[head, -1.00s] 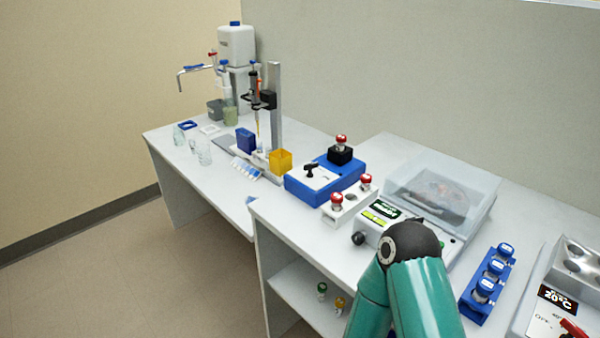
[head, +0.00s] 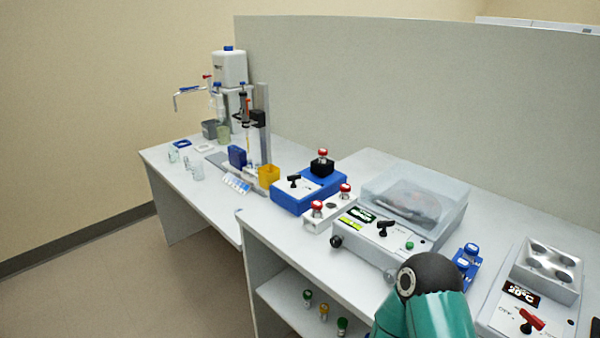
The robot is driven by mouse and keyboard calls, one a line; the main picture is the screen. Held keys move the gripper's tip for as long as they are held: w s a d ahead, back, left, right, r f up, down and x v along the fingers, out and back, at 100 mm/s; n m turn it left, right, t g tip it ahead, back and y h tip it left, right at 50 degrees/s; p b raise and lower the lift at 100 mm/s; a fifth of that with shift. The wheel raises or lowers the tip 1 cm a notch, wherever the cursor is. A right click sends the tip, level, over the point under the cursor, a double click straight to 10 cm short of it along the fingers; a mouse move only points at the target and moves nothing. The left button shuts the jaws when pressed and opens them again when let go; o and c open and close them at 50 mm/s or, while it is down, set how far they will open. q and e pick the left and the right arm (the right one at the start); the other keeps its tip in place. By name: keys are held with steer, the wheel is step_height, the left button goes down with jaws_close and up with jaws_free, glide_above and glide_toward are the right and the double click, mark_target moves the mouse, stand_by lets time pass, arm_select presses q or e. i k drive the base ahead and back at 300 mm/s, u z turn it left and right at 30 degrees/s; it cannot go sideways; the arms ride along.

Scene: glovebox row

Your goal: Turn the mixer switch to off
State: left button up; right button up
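The blue mixer (head: 322,187) stands on the bench in the middle of the view. Its black switch (head: 293,181) is a T-shaped handle on the pale top panel; I cannot read the position it points to. A black cup holder (head: 322,166) on the mixer carries a red-capped vial (head: 322,154). Neither of my grippers is in view. Only a teal arm link of mine with a black joint shows at the lower right, well apart from the mixer.
A white rack (head: 329,212) with red-capped vials stands in front of the mixer. To its right are a clear-lidded machine (head: 375,243) with a black handle, a blue vial rack (head: 466,262) and a heating block (head: 500,315) with a red handle. A yellow box (head: 268,174) stands left of the mixer.

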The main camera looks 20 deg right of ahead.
mark_target(295, 176)
steer(key=i, duration=0.9)
steer(key=u, duration=0.05)
